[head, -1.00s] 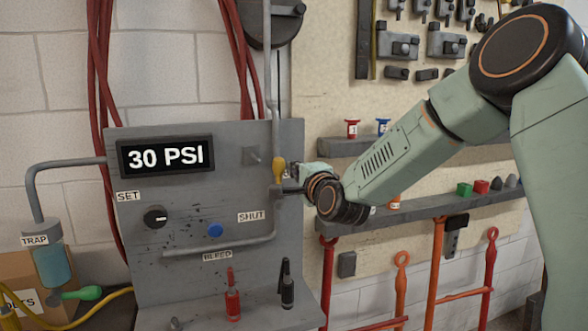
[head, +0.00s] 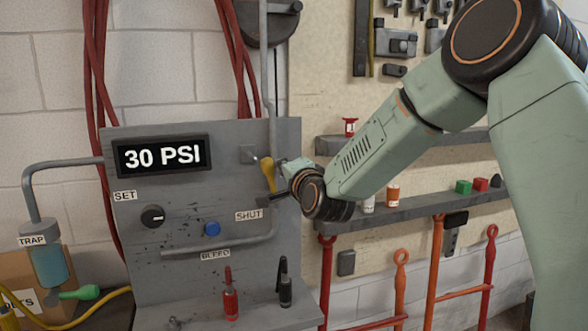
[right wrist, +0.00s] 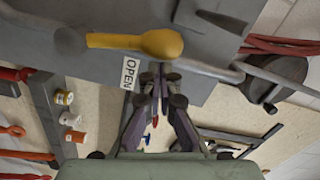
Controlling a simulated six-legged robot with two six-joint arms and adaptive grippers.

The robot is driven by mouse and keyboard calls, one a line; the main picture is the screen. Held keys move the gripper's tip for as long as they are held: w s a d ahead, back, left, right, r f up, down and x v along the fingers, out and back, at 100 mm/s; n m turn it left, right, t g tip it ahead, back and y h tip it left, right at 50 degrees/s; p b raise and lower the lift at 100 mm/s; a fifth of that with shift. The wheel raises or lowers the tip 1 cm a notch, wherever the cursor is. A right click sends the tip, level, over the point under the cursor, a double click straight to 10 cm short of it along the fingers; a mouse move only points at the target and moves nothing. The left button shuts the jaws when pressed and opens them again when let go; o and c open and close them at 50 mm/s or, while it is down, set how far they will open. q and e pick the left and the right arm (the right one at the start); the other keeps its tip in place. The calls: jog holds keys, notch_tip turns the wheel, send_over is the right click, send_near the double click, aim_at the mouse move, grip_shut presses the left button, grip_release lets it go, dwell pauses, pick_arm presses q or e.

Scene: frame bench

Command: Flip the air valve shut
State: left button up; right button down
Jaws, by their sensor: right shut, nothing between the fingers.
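The air valve's yellow handle (head: 268,174) stands nearly upright on the right part of the grey panel, its top leaning slightly left. It also shows in the right wrist view (right wrist: 135,43), near an OPEN label (right wrist: 130,72). A SHUT label (head: 249,215) is below and left of the handle in the head view. My right gripper (head: 281,171) is just right of the handle; its closed, empty fingers (right wrist: 155,76) show in the wrist view. I cannot tell whether they touch the handle. My left gripper is out of view.
The panel (head: 180,260) carries a 30 PSI display (head: 160,156), a black SET knob (head: 153,216) and a blue button (head: 212,229). Red (head: 230,300) and black (head: 286,285) connectors stand on its ledge. A shelf (head: 420,207) with small items is at right.

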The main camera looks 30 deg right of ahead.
aim_at(264, 167)
jog(key=a+n, duration=0.2)
jog(key=w+a+n, duration=0.1)
jog(key=shift+a+f+n, duration=0.15)
jog(key=shift+a+n, duration=0.25)
jog(key=w+a+f+n+b, duration=0.1)
jog(key=a+f+n+b, duration=0.1)
jog(key=a+f+n, duration=0.4)
jog(key=shift+w+f+n+h, duration=0.2)
jog(key=shift+f+n+h, duration=0.1)
jog(key=shift+n, duration=1.5)
jog(key=shift+a+f, duration=0.1)
